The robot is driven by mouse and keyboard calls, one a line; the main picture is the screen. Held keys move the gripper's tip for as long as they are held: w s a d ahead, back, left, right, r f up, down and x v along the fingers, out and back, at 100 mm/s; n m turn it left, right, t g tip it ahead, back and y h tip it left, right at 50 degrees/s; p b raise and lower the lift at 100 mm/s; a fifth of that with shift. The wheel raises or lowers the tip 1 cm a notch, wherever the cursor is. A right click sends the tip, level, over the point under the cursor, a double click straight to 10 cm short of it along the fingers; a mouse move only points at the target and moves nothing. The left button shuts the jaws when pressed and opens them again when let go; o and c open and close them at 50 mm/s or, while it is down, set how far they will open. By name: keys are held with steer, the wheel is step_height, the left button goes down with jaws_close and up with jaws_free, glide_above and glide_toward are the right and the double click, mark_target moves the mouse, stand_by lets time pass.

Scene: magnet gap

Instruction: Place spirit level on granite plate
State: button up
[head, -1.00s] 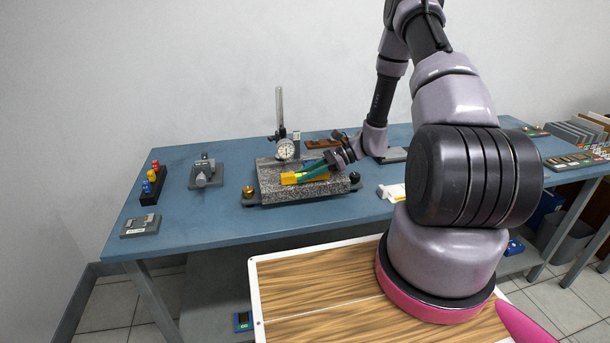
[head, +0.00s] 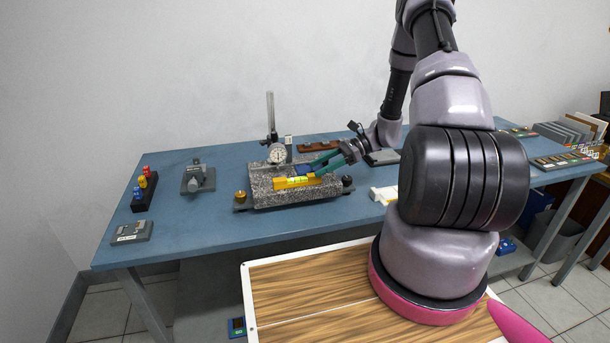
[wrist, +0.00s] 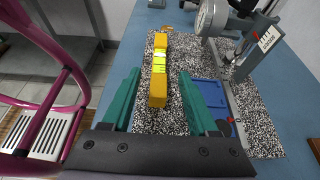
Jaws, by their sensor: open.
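The yellow spirit level (head: 297,182) lies on the speckled granite plate (head: 262,198), along its front edge. In the wrist view the level (wrist: 159,88) rests on the granite (wrist: 153,122), with its green vial facing up. My gripper (head: 316,170) is at the level's right end, low over the plate. In the wrist view its teal fingers (wrist: 156,95) are spread, one on each side of the level's near end, with a gap on both sides. Whether the fingertips touch the granite cannot be told.
A dial indicator on a stand (head: 277,153) stands at the plate's back. A blue square (wrist: 208,93) lies on the plate beside my right finger. Brass (head: 240,196) and black knobs flank the plate.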

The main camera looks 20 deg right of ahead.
steer(key=shift+v, duration=1.95)
steer(key=s+a+r+n+h, duration=0.2)
steer(key=s+r+n+h, duration=0.15)
steer(key=r, duration=0.75)
steer(key=s+a+r+n+h, duration=0.2)
steer(key=s+r+n+h, duration=0.15)
steer(key=r, duration=0.75)
steer(key=s+a+r+n+t+h, duration=0.1)
steer(key=s+r+n+t+h, duration=0.3)
steer(key=s+r, duration=1)
steer(key=s+n+t, duration=0.1)
steer(key=n+t, duration=0.1)
steer(key=t, duration=0.1)
steer(key=shift+s+n, duration=0.15)
steer(key=shift+n, duration=0.25)
